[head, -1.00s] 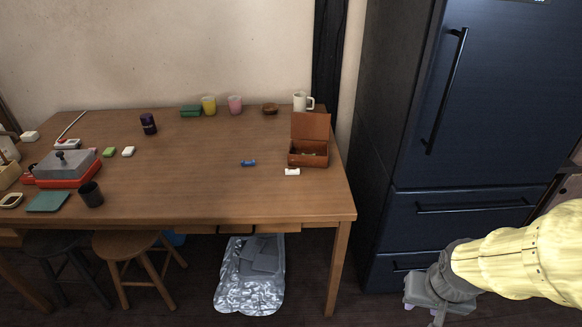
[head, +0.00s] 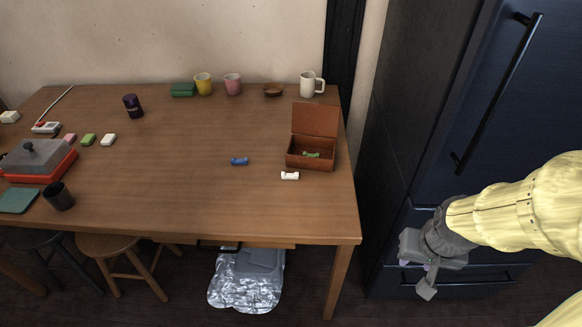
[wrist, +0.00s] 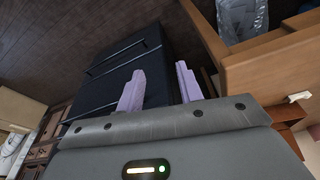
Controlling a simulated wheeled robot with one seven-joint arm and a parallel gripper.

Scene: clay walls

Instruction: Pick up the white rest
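The white rest (head: 290,176) is a small white piece lying on the wooden table (head: 190,210), just in front of an open brown box (head: 310,161). In the wrist view a small white piece (wrist: 299,97) shows at the right edge, on the table. My gripper (head: 428,279) hangs at the right in the head view, in front of the fridge and apart from the table. In the wrist view its two pale purple fingers (wrist: 160,88) stand wide apart with nothing between them.
A white mug (head: 311,84) stands behind. The dark fridge (head: 480,110) is right of the table. Stools (head: 105,245) stand under the table's left part.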

